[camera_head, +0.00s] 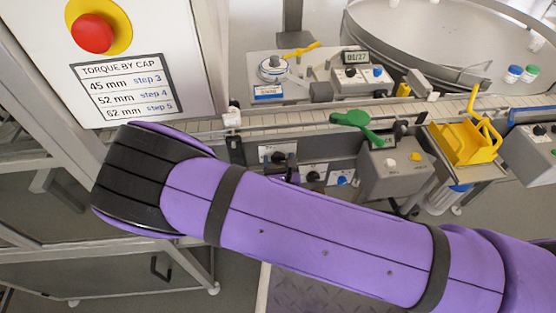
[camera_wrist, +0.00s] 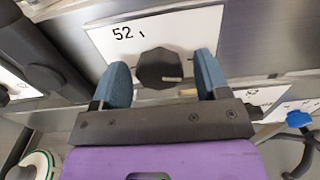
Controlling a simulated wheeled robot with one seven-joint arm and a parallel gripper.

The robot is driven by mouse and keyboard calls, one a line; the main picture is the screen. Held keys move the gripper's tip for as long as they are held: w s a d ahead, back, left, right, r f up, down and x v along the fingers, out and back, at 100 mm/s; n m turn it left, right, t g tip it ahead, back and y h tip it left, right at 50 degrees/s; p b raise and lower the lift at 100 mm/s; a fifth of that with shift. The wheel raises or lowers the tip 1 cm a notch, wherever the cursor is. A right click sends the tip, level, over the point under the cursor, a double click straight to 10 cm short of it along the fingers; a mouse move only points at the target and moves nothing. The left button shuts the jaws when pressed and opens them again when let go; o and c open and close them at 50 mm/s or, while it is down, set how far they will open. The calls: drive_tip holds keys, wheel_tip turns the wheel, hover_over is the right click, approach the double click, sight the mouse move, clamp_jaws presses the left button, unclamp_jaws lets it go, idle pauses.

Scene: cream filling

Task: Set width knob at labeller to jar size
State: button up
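In the wrist view, a black faceted knob (camera_wrist: 160,68) sits on a white plate (camera_wrist: 112,42) marked "52", the other markings being hidden or cut off. A pale line on the knob points roughly right. My gripper (camera_wrist: 164,78) is open, with one blue fingertip on each side of the knob and a visible gap on both sides. In the head view, a row of knobs is on the panel below the conveyor; a black knob (camera_head: 281,158) at its left looks like the same one. My purple arm hides my fingers there.
A smaller plate (camera_wrist: 262,98) and a blue knob (camera_wrist: 298,118) are to the right. A grey box with a green lever (camera_head: 358,122) and a yellow holder (camera_head: 463,147) stand along the conveyor (camera_head: 300,119). A torque sign (camera_head: 122,91) lists 45, 52 and 62 mm caps.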

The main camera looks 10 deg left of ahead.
drive_tip(key=c, duration=0.8)
drive_tip(key=shift+n, duration=0.3)
drive_tip(key=n, duration=0.4)
drive_tip(key=shift+n, duration=0.3)
drive_tip(key=n, duration=0.4)
drive_tip(key=shift+d+n, duration=0.1)
drive_tip(key=shift+n, duration=0.2)
drive_tip(key=n, duration=0.7)
drive_tip(key=shift+s, duration=0.1)
drive_tip(key=n, duration=0.6)
drive_tip(key=shift+n, duration=0.4)
